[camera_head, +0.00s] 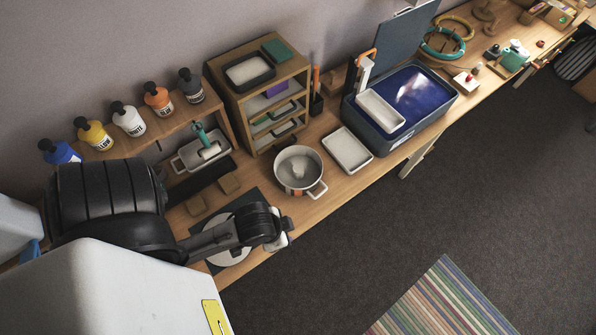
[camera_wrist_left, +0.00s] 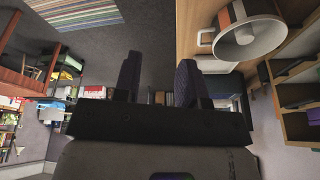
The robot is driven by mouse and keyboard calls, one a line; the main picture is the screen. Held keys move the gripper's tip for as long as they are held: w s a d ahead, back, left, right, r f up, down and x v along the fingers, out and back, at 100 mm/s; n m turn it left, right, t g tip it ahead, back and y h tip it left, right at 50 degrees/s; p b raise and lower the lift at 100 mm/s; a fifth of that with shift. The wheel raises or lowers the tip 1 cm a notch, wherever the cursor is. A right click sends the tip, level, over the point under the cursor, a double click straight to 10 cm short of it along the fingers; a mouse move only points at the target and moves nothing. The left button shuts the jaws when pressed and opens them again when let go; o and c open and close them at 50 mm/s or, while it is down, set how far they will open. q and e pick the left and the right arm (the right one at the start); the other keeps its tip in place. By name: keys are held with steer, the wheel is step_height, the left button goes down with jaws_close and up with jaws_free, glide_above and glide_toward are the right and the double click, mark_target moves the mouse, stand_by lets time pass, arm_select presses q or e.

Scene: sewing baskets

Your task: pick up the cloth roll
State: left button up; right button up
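My left gripper (camera_head: 270,226) hangs over the front edge of the wooden table in the head view. In the left wrist view its two dark fingers (camera_wrist_left: 160,82) stand apart with nothing between them. A small white object (camera_head: 279,242) shows partly behind the gripper at the table edge. A pale shape (camera_wrist_left: 212,65) is beside the right-hand finger in the wrist view. I cannot tell whether either is the cloth roll, and no other cloth roll is clearly identifiable. My right gripper is not in view.
A white pot (camera_head: 298,170) stands right of the gripper; it also shows in the wrist view (camera_wrist_left: 248,38). A white tray (camera_head: 347,150), a blue case (camera_head: 440,100) and a wooden shelf unit (camera_head: 258,103) stand further along. Bottles line the back. The floor in front is open, with a striped rug (camera_head: 440,305).

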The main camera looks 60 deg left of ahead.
arm_select(q)
steer(key=shift+a, duration=0.15)
steer(key=shift+o, duration=0.5)
steer(key=o, duration=0.6)
